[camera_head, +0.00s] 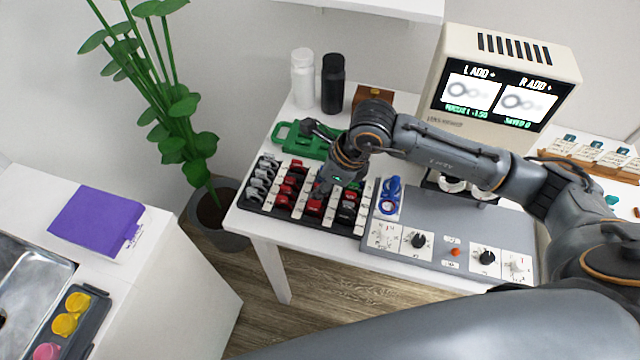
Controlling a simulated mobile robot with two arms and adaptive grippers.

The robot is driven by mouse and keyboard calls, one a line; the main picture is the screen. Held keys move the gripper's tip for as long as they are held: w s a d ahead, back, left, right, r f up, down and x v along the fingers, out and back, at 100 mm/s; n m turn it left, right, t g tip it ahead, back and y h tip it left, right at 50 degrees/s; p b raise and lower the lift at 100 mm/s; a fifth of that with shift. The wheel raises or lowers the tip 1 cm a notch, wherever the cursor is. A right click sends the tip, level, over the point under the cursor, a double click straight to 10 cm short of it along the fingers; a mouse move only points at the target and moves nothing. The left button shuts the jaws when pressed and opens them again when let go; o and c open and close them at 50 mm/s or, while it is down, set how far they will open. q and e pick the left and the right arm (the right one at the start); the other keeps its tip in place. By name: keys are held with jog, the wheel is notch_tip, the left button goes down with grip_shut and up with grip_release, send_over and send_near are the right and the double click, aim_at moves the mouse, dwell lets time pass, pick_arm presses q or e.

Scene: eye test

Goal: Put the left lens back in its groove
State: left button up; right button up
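The black lens rack (257,207) lies on the white table, with rows of grooves and white label strips. It holds grey-rimmed lenses (262,172) at left, red-rimmed lenses (285,200) in the middle and dark ones (348,208) at right. My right gripper (320,192) points down over the middle of the rack, just above a red-rimmed lens (315,206). Its fingertips are small and dark, so I cannot tell whether they hold a lens. A blue lens holder (388,207) stands on the grey panel right of the rack. My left gripper is not in view.
A green object (290,135) lies behind the rack, partly behind my arm. A white bottle (303,80) and a black bottle (332,85) stand farther back. The grey control panel (440,215) and the lens-meter display (500,95) are at right. A plant (175,110) stands left.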

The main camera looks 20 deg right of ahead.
jog(key=shift+r, duration=0.1)
jog(key=v, duration=1.1)
jog(key=shift+s+d+r, duration=0.2)
jog(key=shift+r, duration=0.15)
